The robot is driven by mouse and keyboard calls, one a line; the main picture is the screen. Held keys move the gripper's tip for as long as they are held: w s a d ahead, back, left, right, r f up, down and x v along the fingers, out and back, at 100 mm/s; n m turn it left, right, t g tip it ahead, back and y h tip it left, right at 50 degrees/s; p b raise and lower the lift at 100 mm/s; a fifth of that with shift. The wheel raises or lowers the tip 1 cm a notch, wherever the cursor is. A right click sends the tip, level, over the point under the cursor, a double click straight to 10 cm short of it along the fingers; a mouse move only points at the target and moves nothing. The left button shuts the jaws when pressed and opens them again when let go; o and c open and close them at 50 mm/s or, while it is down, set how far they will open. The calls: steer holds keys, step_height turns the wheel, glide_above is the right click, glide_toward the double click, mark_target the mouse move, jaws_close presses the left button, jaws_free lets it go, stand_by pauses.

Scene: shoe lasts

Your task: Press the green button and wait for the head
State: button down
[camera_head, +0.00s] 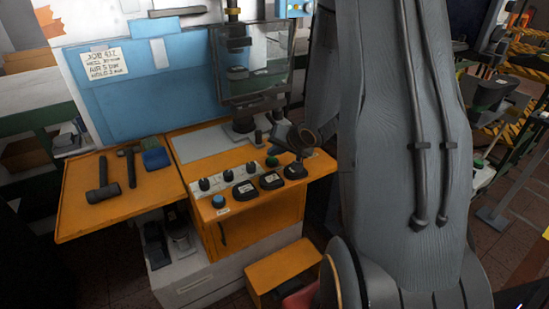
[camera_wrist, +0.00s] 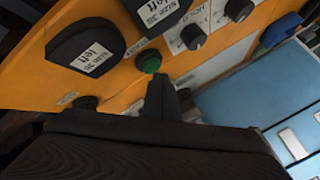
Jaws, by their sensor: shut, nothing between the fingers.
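The green button (camera_head: 271,161) sits on the orange front panel of the machine; it also shows in the wrist view (camera_wrist: 149,61). My gripper (camera_wrist: 160,82) is shut and empty, its fingertips just below the green button in the wrist view. Whether they touch it cannot be told. The button is mostly uncovered and I cannot tell if it is pressed. The machine's dark head (camera_head: 237,43) stands high behind a clear guard, above a dark block (camera_head: 237,73). In the head view my arm covers the right of the machine.
Black knobs (camera_head: 204,184) and a blue button (camera_head: 218,201) share the panel. A hammer (camera_head: 128,164) and a mallet (camera_head: 103,184) lie on the orange side shelf.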

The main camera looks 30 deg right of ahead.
mark_target(274, 160)
steer(key=shift+f, duration=0.5)
stand_by(0.5)
stand_by(0.3)
steer(key=shift+r+p, duration=0.9)
steer(key=shift+p, duration=0.1)
step_height(274, 160, up, 5)
steer(key=p, duration=0.5)
steer(key=shift+p, duration=0.35)
